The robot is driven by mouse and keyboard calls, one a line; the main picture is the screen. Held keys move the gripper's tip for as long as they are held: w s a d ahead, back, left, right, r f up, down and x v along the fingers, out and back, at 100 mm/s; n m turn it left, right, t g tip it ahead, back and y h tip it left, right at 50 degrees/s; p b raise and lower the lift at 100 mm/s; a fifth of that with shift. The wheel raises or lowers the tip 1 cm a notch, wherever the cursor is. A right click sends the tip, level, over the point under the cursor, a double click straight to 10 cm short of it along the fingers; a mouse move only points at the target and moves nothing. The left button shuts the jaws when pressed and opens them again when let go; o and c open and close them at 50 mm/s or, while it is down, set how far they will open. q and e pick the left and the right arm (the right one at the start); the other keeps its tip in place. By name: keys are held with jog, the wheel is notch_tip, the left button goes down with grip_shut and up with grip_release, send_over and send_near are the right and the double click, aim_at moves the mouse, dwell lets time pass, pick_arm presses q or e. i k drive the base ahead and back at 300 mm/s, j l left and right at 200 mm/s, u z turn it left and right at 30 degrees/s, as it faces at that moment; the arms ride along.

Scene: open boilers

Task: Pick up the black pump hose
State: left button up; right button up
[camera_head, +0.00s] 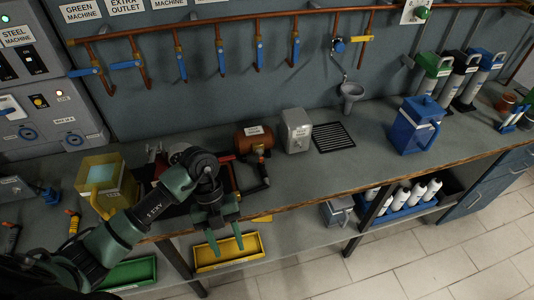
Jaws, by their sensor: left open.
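A copper-brown pump (252,140) with a white label stands on the worktop, left of centre. A dark, hose-like piece (257,187) lies just in front of it, near the worktop's front edge; I take it for the black pump hose, but it is small and dark. My left gripper (226,243) reaches in from the lower left. Its green fingers point down, apart and with nothing between them. They show below and left of the dark piece, in front of the worktop edge. My arm hides part of the worktop left of the pump. My right gripper is not in view.
A grey labelled box (297,130) and a black grate (332,137) stand right of the pump. A yellow container (108,185) stands left of my arm. A yellow tray (228,252) sits lower, behind my fingers. A blue jug (415,125) stands at right; worktop between grate and jug is clear.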

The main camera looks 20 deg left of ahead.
aim_at(263, 172)
jog(key=i, duration=1.15)
